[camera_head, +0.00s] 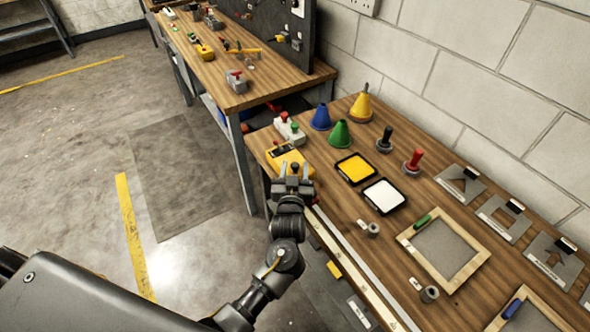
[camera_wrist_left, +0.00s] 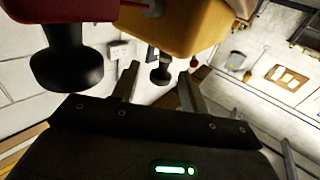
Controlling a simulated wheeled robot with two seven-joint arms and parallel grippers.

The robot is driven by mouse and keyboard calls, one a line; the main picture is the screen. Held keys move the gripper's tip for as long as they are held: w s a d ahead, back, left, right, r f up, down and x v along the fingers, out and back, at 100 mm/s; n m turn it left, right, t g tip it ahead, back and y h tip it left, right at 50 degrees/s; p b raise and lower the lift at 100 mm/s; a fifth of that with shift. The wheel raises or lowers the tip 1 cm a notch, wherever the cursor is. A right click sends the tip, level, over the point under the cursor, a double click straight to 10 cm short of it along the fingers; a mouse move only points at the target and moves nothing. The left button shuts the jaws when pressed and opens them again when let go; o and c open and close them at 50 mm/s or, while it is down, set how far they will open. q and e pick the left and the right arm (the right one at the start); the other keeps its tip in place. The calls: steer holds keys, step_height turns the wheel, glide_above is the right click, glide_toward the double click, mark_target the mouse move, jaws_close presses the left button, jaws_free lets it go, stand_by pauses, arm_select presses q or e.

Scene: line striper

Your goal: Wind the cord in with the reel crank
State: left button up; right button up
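A yellow device (camera_head: 290,158), which looks like the cord reel, lies at the near left end of the workbench. In the left wrist view its yellow body (camera_wrist_left: 190,22) is at the top, with a dark knob (camera_wrist_left: 160,74) sticking out that looks like the crank handle. My left gripper (camera_head: 293,174) is at the device's near side. Its two fingers (camera_wrist_left: 160,85) are apart, with the knob showing in the gap between them. I cannot tell whether either finger touches the knob. The cord is not clearly visible. My right gripper is out of view.
A grey box with red and green buttons (camera_head: 290,129) stands just behind. Blue (camera_head: 321,118), green (camera_head: 340,134) and yellow cones (camera_head: 361,106), ink pads (camera_head: 356,168) and framed screens (camera_head: 443,250) fill the bench. In the wrist view a red part with a black knob (camera_wrist_left: 67,72) is close by.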

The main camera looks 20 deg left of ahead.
arm_select(q)
steer(key=shift+s, duration=0.1)
steer(key=shift+s+d+p, duration=0.1)
steer(key=shift+s+p, duration=0.25)
steer(key=p+v, duration=0.2)
steer(key=v, duration=0.4)
steer(key=shift+s+p, duration=0.35)
steer(key=shift+p, duration=0.05)
steer(key=shift+o, duration=0.2)
